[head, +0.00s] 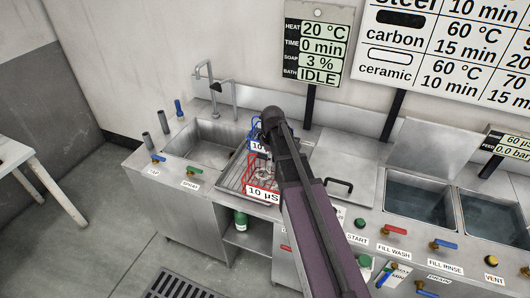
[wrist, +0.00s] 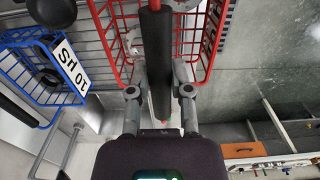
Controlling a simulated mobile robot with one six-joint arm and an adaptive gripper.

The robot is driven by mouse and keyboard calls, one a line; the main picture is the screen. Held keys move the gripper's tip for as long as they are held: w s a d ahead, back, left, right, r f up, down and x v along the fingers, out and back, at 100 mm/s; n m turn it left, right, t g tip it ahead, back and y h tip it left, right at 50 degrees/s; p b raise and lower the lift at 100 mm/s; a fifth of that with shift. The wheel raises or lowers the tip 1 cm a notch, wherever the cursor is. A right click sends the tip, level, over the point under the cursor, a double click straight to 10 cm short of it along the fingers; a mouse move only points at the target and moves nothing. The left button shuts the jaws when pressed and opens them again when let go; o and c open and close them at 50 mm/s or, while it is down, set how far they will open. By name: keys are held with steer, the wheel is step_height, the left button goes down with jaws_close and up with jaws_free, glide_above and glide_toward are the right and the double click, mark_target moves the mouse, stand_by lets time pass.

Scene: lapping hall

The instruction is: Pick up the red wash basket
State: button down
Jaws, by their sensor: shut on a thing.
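The red wash basket (head: 248,177) is a wire basket with a white "10 µS" label, on the drainer between the sink and the closed lid in the head view. In the wrist view its red wires (wrist: 210,42) fill the top middle, and its black handle bar (wrist: 155,55) runs between my fingers. My gripper (wrist: 160,85) is shut on that handle. In the head view my arm hides much of the gripper and part of the basket. I cannot tell whether the basket touches the drainer.
A blue wire basket (head: 256,126) with a "10 µS" label sits close behind the red one; it also shows at left in the wrist view (wrist: 38,82). An empty sink (head: 203,145) is to the left. Water-filled tanks (head: 420,200) and valves are to the right.

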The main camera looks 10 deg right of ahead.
steer(key=shift+s+d+r, duration=0.1)
steer(key=shift+s+d, duration=0.15)
steer(key=shift+s, duration=0.35)
steer(key=shift+s+d, duration=0.2)
steer(key=shift+s, duration=0.35)
steer(key=shift+w+a, duration=0.1)
stand_by(0.3)
